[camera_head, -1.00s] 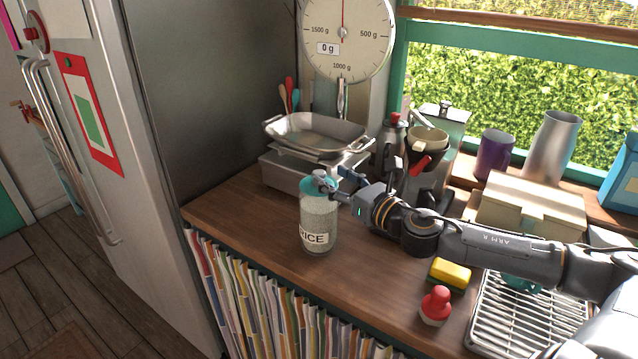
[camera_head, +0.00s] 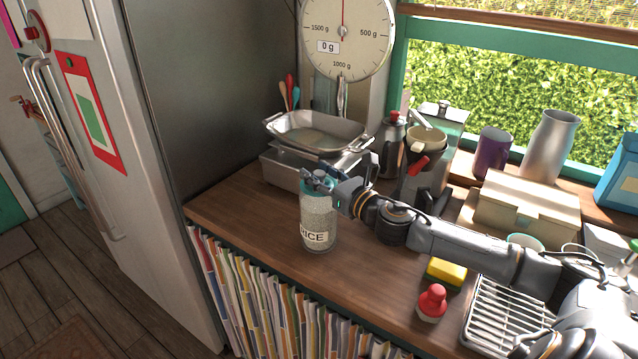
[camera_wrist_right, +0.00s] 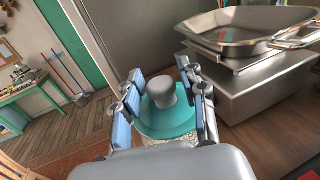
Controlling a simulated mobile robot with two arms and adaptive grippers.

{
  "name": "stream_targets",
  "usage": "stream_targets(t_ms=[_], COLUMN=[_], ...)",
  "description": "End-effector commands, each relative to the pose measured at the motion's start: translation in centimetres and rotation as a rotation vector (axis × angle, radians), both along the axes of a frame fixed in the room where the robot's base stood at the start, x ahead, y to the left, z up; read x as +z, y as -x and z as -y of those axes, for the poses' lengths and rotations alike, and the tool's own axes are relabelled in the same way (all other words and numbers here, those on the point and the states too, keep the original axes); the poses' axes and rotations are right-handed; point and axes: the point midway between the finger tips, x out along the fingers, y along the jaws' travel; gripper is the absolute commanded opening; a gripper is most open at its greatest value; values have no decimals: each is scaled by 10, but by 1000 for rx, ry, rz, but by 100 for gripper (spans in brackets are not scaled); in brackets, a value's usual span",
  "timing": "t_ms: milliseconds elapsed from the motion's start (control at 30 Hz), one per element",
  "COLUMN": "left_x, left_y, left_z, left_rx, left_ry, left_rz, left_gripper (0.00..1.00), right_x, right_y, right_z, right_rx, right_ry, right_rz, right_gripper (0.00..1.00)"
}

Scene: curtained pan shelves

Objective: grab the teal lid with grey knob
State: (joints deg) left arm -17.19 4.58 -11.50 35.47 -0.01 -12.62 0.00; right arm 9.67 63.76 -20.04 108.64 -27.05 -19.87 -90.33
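The teal lid (camera_head: 309,190) sits on a glass jar of white grains labelled "RICE" (camera_head: 318,222), upright on the wooden counter. In the right wrist view the teal lid (camera_wrist_right: 163,124) shows from above with its rounded grey knob (camera_wrist_right: 161,93). My right gripper (camera_head: 319,179) is at the lid, its fingers mostly covering the knob in the head view. In the wrist view the fingers of my right gripper (camera_wrist_right: 163,80) stand on either side of the knob, open, with gaps visible. My left gripper is not in view.
Behind the jar stands a kitchen scale (camera_head: 345,40) with a metal pan (camera_head: 316,133). A yellow sponge (camera_head: 447,272), a red-topped shaker (camera_head: 432,302) and a dish rack (camera_head: 495,318) lie to the right. The counter left of the jar is clear.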

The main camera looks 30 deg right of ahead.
Motion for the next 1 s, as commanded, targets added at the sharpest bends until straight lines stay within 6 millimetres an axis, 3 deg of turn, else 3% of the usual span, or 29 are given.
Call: stream_targets(t_ms=[33, 167, 667, 833, 1000], left_x=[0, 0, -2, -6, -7], left_y=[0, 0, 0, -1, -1], left_z=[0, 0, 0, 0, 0], left_rx=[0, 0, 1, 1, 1], left_ry=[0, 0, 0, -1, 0], left_rz=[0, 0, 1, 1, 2], left_gripper=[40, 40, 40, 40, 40], right_x=[0, 0, 12, 37, 78], right_y=[0, 0, 0, 2, 30], right_z=[0, 0, 0, -1, -25], right_rx=[0, 0, 2, 2, 5], right_ry=[0, 0, 3, 5, 8], right_rz=[0, 0, 3, 6, 5], right_gripper=[25, 0, 0, 0, 0])
